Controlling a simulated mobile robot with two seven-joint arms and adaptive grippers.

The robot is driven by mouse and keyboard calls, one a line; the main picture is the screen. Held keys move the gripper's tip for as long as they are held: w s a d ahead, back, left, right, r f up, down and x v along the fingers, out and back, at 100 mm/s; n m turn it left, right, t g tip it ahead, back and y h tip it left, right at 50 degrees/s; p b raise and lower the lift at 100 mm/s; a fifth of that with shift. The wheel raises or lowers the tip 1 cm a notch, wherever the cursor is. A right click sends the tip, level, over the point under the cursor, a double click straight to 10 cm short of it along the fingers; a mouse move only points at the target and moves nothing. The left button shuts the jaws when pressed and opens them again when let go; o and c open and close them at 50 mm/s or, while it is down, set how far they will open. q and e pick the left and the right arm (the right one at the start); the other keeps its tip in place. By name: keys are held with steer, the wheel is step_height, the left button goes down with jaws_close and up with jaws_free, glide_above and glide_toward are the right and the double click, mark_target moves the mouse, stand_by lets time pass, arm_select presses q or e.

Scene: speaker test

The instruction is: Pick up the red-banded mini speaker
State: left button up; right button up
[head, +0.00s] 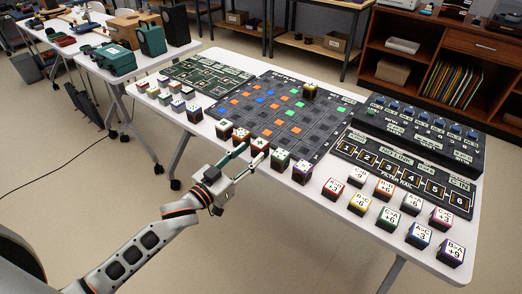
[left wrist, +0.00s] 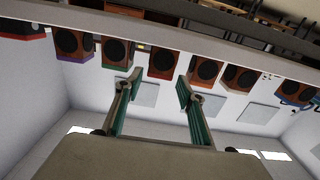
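The red-banded mini speaker (head: 260,145) is a small dark cube with a white top bearing a red mark, in the row along the table's near edge. In the left wrist view, which looks upside down, it shows its round cone and red band (left wrist: 163,63) ahead of the gap between my fingers. My left gripper (head: 250,154) is open at the near edge, with its fingers pointing at this speaker. In the left wrist view its two fingers (left wrist: 157,85) are apart with nothing between them. Whether the fingertips touch the speaker is unclear. My right gripper is not in view.
A green-banded speaker (head: 280,160) stands close on the right and an orange-brown one (head: 240,137) close on the left. A dark grid board (head: 252,119) lies behind the row. A black console (head: 462,149) stands at the back right. Several numbered cubes (head: 385,189) occupy the right front.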

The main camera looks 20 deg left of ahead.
mark_target(255, 147)
arm_select(q)
steer(key=shift+b+x, duration=0.4)
steer(key=shift+x, duration=2.9)
steer(key=shift+r, duration=0.1)
steer(key=c, duration=0.9)
